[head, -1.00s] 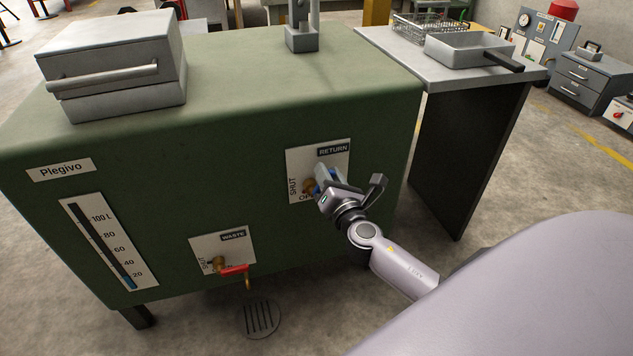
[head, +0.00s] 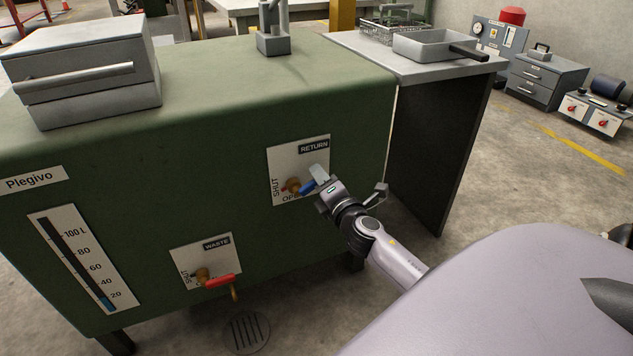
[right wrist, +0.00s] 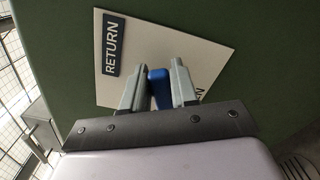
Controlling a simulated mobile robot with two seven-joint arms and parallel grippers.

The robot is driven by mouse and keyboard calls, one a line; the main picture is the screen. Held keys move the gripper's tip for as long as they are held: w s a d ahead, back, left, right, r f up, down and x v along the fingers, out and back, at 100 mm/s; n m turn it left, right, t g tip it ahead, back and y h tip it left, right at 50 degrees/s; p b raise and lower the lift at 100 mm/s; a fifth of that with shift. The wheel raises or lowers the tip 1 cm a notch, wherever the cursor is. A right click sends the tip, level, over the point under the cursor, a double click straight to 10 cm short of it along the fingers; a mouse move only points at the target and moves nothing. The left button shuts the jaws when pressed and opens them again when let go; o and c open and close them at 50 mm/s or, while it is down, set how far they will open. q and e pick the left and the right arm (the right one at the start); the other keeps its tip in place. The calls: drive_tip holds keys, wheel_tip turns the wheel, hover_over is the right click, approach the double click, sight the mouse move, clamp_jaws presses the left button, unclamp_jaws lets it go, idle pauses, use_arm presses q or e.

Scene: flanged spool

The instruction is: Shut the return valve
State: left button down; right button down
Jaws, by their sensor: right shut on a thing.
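The return valve has a blue lever (head: 309,186) on a brass body (head: 291,187), set on a white plate (head: 285,160) marked RETURN, SHUT and OPEN on the green tank's front. The lever points right from the brass body, and part of it is hidden by my right gripper. My right gripper (head: 318,177) is shut on the blue lever. In the right wrist view the lever (right wrist: 159,88) lies between the two grey fingers (right wrist: 158,68). My left gripper is not in view.
The waste valve with a red lever (head: 220,281) is lower left on the green tank (head: 200,170). A floor drain (head: 246,332) lies below it. A side table (head: 390,62) with a pan (head: 435,46) stands right of the tank.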

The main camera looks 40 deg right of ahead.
use_arm(q)
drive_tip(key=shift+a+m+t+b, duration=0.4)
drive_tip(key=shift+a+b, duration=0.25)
drive_tip(key=shift+b, duration=0.25)
use_arm(e)
drive_tip(key=f+m, duration=0.1)
drive_tip(key=m, duration=0.2)
drive_tip(key=f+m, duration=0.1)
drive_tip(key=m, duration=0.1)
drive_tip(key=shift+d+f, duration=0.3)
drive_tip(key=shift+d, duration=0.05)
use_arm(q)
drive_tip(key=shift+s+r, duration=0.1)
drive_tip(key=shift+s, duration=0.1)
use_arm(e)
drive_tip(key=c, duration=1)
unclamp_jaws()
drive_tip(key=shift+f, duration=0.1)
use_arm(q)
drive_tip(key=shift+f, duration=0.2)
use_arm(e)
drive_tip(key=shift+o, duration=0.2)
drive_tip(key=shift+s, duration=0.1)
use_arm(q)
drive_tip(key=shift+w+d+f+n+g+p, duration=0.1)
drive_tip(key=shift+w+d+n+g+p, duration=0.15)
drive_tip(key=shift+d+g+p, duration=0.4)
use_arm(e)
drive_tip(key=v, duration=0.7)
